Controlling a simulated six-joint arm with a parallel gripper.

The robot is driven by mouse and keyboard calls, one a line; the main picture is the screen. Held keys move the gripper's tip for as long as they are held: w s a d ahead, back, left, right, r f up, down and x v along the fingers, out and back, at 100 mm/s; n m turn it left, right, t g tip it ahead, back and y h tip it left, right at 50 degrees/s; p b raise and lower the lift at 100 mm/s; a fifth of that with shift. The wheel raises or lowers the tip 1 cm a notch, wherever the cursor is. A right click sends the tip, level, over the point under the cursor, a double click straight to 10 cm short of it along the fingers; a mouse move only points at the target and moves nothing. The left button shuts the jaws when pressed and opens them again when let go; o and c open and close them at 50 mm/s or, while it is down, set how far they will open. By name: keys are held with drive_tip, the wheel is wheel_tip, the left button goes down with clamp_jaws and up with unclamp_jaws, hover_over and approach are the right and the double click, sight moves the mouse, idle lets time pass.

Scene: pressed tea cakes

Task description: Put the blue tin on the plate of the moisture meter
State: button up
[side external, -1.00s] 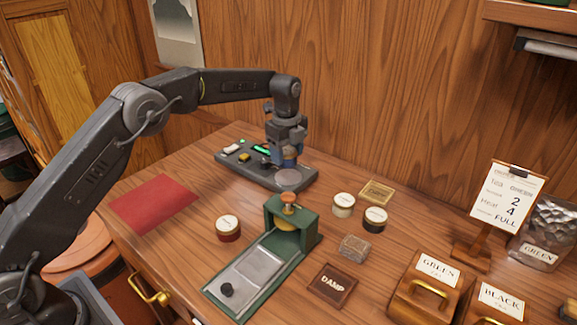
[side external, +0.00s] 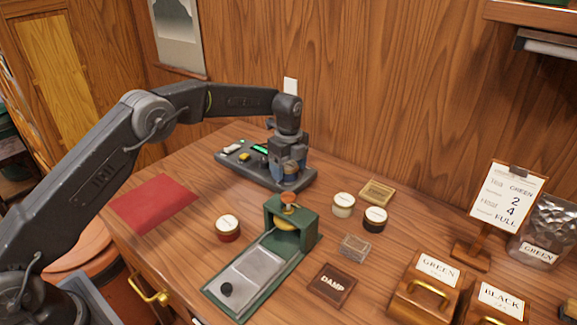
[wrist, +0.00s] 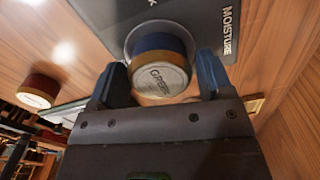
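The blue tin (wrist: 160,44) has a blue side, a brassy band and a pale lid reading GREEN. It stands upright on the round grey plate (wrist: 143,26) of the moisture meter, whose rim shows around it in the wrist view. The dark meter (side external: 238,168) lies at the back of the table, with a green display. My gripper (wrist: 163,74) points down at the tin, its blue fingers on either side of it. They look spread, with a thin gap beside the tin. In the side view the fingers partly hide the tin (side external: 290,168).
A green press (side external: 262,262) stands in front of the meter. A red-based tin (side external: 228,228), a white tin (side external: 343,204) and a black tin (side external: 375,219) stand around it. A red mat (side external: 153,203) lies left. Wooden boxes (side external: 427,287) are at front right.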

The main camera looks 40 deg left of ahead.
sight(289, 165)
drive_tip(key=shift+o, duration=0.8)
drive_tip(key=s+r+n+t, duration=0.1)
drive_tip(key=s+r+n, duration=0.25)
drive_tip(key=r, duration=0.75)
drive_tip(key=s+r+n+t, duration=0.15)
drive_tip(key=s+r, duration=0.25)
drive_tip(key=r, duration=0.7)
drive_tip(key=s+r+n+t, duration=0.2)
drive_tip(key=s+n, duration=0.8)
drive_tip(key=s, duration=1.1)
drive_tip(key=s+f+n+t, duration=0.1)
drive_tip(key=s+f+n, duration=0.4)
drive_tip(key=s, duration=0.5)
drive_tip(key=shift+s+a+f, duration=0.35)
drive_tip(key=shift+f, duration=0.35)
